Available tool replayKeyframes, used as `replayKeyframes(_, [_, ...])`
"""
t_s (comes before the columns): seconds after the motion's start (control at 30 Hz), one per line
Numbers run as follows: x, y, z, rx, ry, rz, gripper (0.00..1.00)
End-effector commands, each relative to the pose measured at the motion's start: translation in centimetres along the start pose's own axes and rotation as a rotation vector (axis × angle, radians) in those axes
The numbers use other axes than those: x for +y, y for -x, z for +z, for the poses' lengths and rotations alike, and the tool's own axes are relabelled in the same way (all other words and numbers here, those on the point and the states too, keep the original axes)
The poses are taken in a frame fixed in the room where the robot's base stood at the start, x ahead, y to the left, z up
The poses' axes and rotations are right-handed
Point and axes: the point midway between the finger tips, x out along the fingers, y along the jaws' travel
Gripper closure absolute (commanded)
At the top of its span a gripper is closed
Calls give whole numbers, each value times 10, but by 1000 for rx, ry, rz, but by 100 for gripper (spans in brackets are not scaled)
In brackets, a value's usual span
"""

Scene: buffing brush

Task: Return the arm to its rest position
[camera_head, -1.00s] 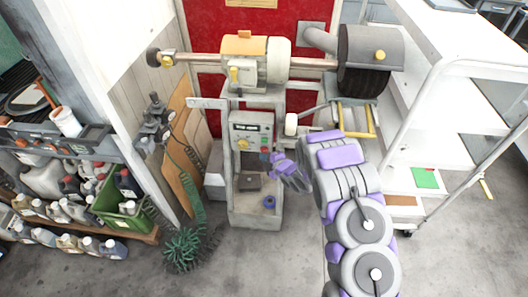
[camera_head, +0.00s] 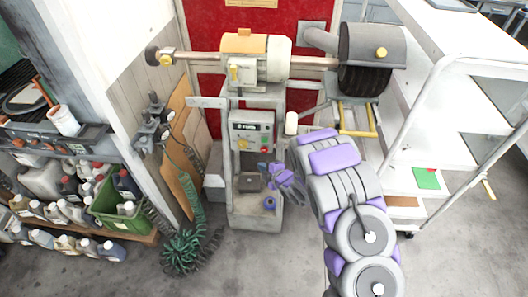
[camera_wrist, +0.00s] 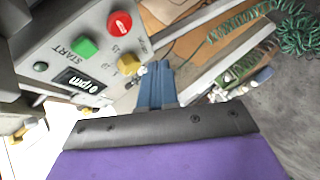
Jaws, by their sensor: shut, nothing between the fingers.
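My arm (camera_head: 345,185) reaches in from the lower right of the head view. My gripper (camera_head: 272,168) is in front of the buffing machine's pedestal, just below its control panel (camera_head: 251,130). In the wrist view my gripper (camera_wrist: 157,70) shows as two blue fingers pressed together with nothing between them. The control panel (camera_wrist: 88,60) is close by on the left in that view, with a green START button (camera_wrist: 84,47), a red button (camera_wrist: 120,23), a yellow knob (camera_wrist: 129,64) and a small display (camera_wrist: 80,82) that seems to read 0 rpm. The fingers look apart from the panel.
The buffing machine (camera_head: 258,62) carries a dark brush drum (camera_head: 365,80) on its right. A white shelf cart (camera_head: 430,130) stands right of my arm. Shelves with bottles and a green crate (camera_head: 122,218) are at left. A coiled green hose (camera_head: 184,250) lies on the floor.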

Motion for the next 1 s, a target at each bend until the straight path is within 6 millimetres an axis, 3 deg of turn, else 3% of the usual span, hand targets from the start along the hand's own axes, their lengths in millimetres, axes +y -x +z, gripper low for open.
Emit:
replayKeyframes(0.37, [1, 0, 1, -2, -1, -1, 100])
replayKeyframes(0.57, [20, 16, 21, -91, -40, -39, 100])
replayKeyframes(0.77, [57, 66, 58, -299, -167, -117, 100])
replayKeyframes(1.0, [92, 146, 83, -548, -380, -173, 100])
